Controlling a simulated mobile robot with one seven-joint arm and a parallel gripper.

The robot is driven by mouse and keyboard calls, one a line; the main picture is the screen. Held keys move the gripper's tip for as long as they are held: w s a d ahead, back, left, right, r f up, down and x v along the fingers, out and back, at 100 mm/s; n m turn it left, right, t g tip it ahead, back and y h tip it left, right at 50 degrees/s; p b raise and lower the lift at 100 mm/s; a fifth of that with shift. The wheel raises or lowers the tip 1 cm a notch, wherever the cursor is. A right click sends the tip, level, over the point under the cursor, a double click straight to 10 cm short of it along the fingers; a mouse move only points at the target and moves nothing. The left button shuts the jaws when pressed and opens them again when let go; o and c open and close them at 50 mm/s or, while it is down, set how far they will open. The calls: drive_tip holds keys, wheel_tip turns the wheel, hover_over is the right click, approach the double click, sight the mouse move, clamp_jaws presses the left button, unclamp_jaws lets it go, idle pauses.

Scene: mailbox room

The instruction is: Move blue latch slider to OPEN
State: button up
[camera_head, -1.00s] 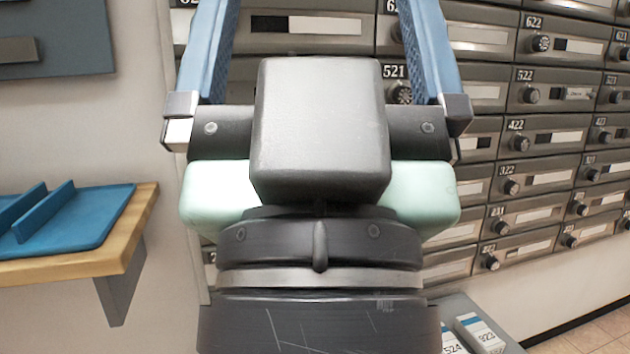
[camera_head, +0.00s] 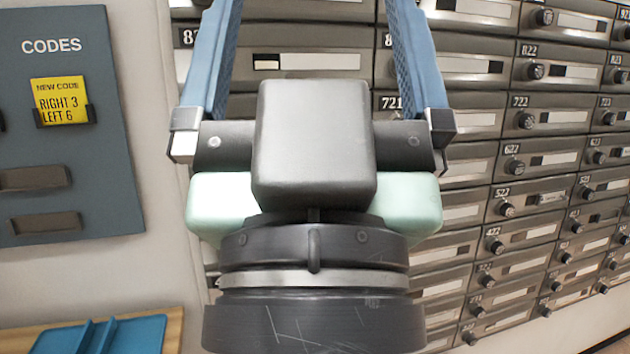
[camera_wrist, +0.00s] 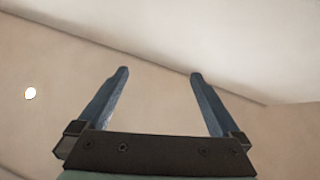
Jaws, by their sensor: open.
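My gripper (camera_wrist: 158,75) is open and empty. Its two blue fingers stand wide apart in the wrist view, with only plain wall and ceiling behind them. In the head view my gripper (camera_head: 312,10) points upward in front of the mailbox wall, with its fingertips cut off by the top edge. I do not see a blue latch slider in either view. My gripper and wrist cover part of the mailboxes.
A wall of grey mailboxes (camera_head: 545,155) with round dials fills the right. A dark board (camera_head: 70,150) marked CODES hangs at left, holding a yellow note (camera_head: 60,101) reading "RIGHT 3 LEFT 6". Below it, a blue tray (camera_head: 140,335) lies on a wooden shelf (camera_head: 20,338).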

wheel_tip(320, 180, up, 8)
drive_tip(key=p, duration=0.5)
